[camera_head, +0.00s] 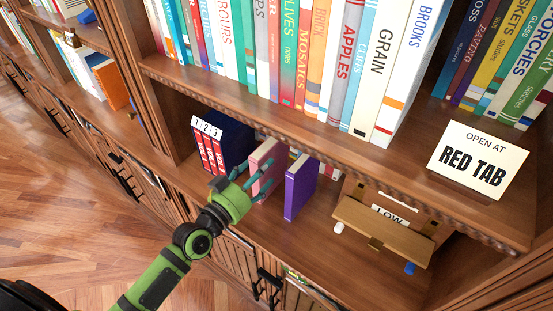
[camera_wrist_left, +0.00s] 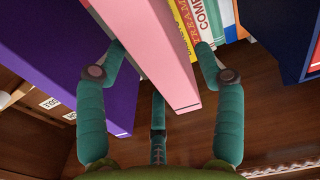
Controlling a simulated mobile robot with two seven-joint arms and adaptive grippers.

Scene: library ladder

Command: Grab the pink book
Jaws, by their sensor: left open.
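The pink book (camera_head: 266,160) stands upright on the lower shelf, between a dark blue boxed set and a purple book (camera_head: 299,187). My left gripper (camera_head: 246,173) reaches in from the left, at the front of the pink book. In the left wrist view, the pink book (camera_wrist_left: 166,50) lies between the open teal fingers of this gripper (camera_wrist_left: 160,55), with a finger on either side. The left finger there is in the space beside the purple book (camera_wrist_left: 60,60). Whether any finger touches the pink book, I cannot tell. My right gripper is not in view.
The dark blue boxed set (camera_head: 218,145) stands close on the left. A brown box (camera_head: 382,232) with a "LOW" label sits to the right on the same shelf. Above, a shelf edge (camera_head: 320,140) carries a row of books and a "RED TAB" sign (camera_head: 478,160).

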